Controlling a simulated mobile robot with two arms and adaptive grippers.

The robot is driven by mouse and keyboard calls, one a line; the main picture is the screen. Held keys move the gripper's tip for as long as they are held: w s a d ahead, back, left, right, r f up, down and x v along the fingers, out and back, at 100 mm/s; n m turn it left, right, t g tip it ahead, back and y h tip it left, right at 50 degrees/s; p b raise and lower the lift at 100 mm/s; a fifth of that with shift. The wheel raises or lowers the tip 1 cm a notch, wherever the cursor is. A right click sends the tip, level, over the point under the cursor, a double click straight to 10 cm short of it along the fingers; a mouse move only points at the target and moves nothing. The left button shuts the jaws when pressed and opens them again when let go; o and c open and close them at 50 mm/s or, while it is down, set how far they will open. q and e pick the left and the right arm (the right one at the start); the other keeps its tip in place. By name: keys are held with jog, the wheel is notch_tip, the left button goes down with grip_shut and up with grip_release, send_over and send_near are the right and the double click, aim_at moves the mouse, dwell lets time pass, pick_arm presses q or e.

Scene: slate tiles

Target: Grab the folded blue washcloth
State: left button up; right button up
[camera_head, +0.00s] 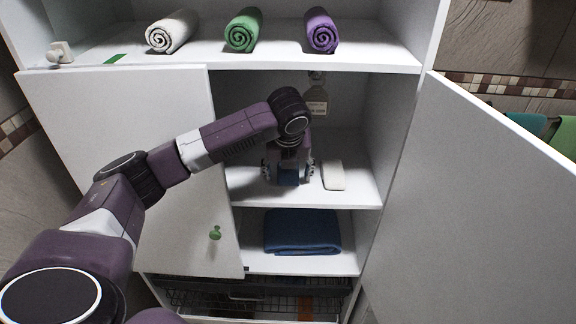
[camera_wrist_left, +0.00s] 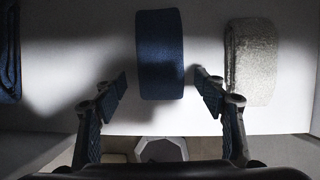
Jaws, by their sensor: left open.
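The folded blue washcloth (camera_head: 289,180) lies on the middle shelf of the cabinet, mostly hidden by my left gripper (camera_head: 288,173) in the head view. In the left wrist view the washcloth (camera_wrist_left: 160,52) is a dark blue rounded strip. My left gripper (camera_wrist_left: 161,84) is open there, with one finger on either side of the cloth's near end. Gaps show between the fingers and the cloth. My right gripper is not in view.
A larger blue towel (camera_head: 302,232) is one shelf down. The left door (camera_head: 130,110) and right door (camera_head: 470,190) flank the opening. Rolled towels (camera_head: 242,31) sit above.

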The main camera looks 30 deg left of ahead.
pick_arm(q)
jog(key=shift+s+d, duration=0.1)
jog(key=shift+c, duration=1.4)
jog(key=c, duration=0.8)
jog(key=shift+r, duration=0.1)
jog(key=shift+c, duration=0.2)
